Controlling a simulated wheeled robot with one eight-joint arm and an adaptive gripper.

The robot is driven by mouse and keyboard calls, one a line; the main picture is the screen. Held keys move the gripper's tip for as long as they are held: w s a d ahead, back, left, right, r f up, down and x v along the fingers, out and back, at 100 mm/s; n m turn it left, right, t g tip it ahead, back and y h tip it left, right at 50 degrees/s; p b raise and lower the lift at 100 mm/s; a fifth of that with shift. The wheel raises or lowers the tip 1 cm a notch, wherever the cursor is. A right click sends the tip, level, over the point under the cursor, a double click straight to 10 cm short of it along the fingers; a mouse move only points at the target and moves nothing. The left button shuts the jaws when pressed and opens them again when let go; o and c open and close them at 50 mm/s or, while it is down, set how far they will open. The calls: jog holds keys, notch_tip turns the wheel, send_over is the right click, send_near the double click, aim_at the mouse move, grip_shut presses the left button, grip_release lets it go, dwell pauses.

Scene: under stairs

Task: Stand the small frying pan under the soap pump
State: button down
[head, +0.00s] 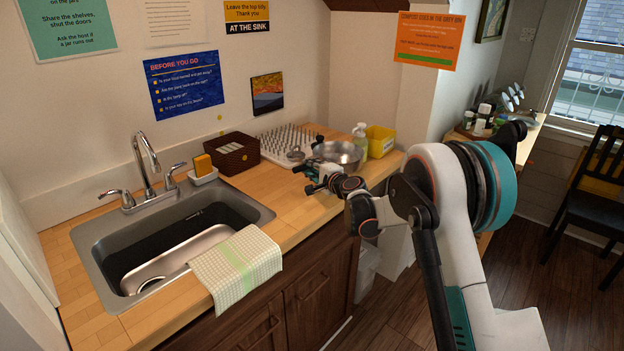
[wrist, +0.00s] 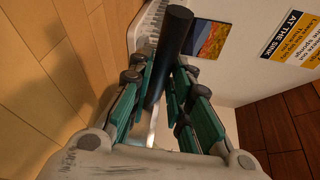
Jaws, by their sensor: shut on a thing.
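My gripper (head: 303,178) is over the counter in front of the drying rack. In the wrist view its green-padded fingers (wrist: 163,95) are closed around a black cylindrical handle (wrist: 174,32), which I take to be the small frying pan's. A shiny steel round pan or bowl (head: 342,152) shows just behind my gripper in the head view; its link to the handle is hidden. The soap pump (head: 360,145), a pale green bottle with a light top, stands just right of the steel vessel, at the counter's right end.
A white pegged rack (head: 272,142) and brown basket (head: 232,153) stand along the wall. A yellow bin (head: 380,141) is beside the soap pump. The sink (head: 172,240), sponge holder (head: 203,176) and checked towel (head: 236,268) lie left. Bare counter (head: 292,208) lies between sink and gripper.

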jog(key=shift+f+b, duration=0.55)
jog(key=shift+f, duration=1.1)
jog(key=shift+f, duration=0.2)
jog(key=c, duration=1.5)
grip_release()
jog(key=shift+r, duration=0.1)
